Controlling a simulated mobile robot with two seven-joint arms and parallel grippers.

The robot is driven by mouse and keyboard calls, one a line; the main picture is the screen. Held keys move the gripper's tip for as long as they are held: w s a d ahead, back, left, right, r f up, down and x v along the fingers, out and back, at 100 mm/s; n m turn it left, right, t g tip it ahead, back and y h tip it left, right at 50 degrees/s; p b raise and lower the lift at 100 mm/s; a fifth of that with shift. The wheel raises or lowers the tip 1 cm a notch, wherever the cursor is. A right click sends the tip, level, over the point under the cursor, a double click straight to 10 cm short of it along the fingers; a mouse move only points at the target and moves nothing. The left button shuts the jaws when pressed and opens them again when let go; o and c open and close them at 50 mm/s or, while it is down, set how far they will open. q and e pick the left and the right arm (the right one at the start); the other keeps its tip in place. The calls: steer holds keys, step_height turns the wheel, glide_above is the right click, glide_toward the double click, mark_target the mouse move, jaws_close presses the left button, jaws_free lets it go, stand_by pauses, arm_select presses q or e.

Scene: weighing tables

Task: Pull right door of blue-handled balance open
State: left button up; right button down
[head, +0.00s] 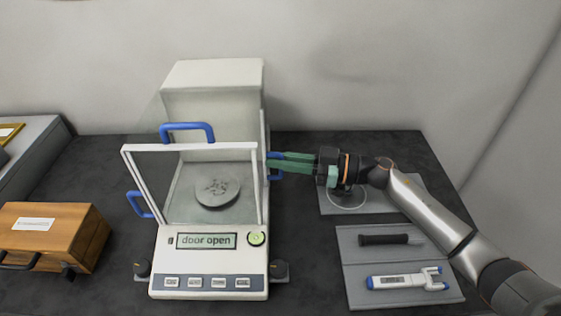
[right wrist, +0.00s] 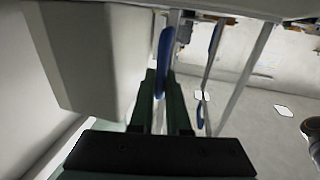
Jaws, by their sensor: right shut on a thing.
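The white balance (head: 210,262) with blue handles stands on the dark table, and its display (head: 206,241) reads "door open". A round weighing pan (head: 217,193) shows inside the chamber. My right gripper (head: 283,163) reaches in from the right, level, with its green fingers shut on the right door's blue handle (head: 275,156). In the right wrist view, that handle (right wrist: 163,62) stands between the fingertips (right wrist: 161,85). The fingers partly cover the handle in the head view. How far the right door stands open is hard to tell. My left gripper is not in view.
Blue handles also show on the top (head: 188,128) and left side (head: 136,204) of the balance. A wooden box (head: 50,235) stands at left. On the right, a grey mat (head: 358,280) holds a black-handled tool (head: 390,239) and a white-and-blue pipette-like tool (head: 405,281).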

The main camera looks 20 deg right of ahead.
steer(key=c, duration=0.9)
jaws_free()
steer(key=shift+r, duration=0.55)
steer(key=s+a+r+p, duration=0.2)
steer(key=s+a+r, duration=0.2)
steer(key=s+r, duration=0.7)
steer(key=shift+s+r, duration=0.4)
steer(key=shift+s, duration=0.85)
steer(key=shift+d+f, duration=0.1)
